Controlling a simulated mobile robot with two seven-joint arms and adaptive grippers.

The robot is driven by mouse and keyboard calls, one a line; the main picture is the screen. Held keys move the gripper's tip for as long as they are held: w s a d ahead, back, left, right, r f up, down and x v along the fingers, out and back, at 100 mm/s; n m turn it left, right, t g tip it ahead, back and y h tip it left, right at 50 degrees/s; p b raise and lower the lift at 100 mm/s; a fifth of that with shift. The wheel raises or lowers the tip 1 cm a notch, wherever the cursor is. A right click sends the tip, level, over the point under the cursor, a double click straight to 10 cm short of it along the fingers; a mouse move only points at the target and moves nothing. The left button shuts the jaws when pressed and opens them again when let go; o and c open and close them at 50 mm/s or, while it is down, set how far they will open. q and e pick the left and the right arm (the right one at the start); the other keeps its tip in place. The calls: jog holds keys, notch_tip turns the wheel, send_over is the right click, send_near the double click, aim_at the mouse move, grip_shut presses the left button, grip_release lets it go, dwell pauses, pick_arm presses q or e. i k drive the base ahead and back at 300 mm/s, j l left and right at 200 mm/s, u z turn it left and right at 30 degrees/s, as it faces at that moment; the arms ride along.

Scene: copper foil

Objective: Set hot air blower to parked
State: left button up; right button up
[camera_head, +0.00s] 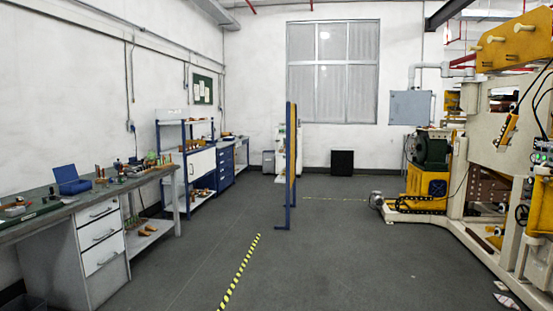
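I cannot surely pick out the hot air blower in the head view. A dark green, round motor-like unit (430,148) stands on a yellow base (426,183) at the right, in front of the large machine. A small grey motor-like part (376,199) sits on the floor beside that base. Small tools and parts lie on the left workbench (62,207), too small to name. Neither of my grippers is in view.
The left workbench has white drawers (102,239) and a blue box (72,180) on top. A blue-framed panel (290,165) stands mid-room. The large cream and yellow machine (484,130) fills the right. Open grey floor lies ahead, with a yellow-black stripe (239,272).

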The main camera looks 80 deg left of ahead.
aim_at(116, 165)
jog(key=u, duration=3.85)
jog(key=i+j, duration=0.15)
jog(key=i, duration=1.25)
jog(key=i+l+z, duration=0.1)
jog(key=i+z, duration=0.25)
jog(key=i, duration=0.3)
jog(key=i+z, duration=0.35)
jog(key=i, duration=0.25)
jog(key=i+j+z, duration=0.35)
jog(key=i, duration=0.25)
jog(key=i+u, duration=0.2)
jog(key=i, duration=0.4)
jog(key=i+l+u, duration=0.15)
jog(key=i, duration=0.4)
jog(key=i+l+u, duration=0.2)
jog(key=i, duration=0.35)
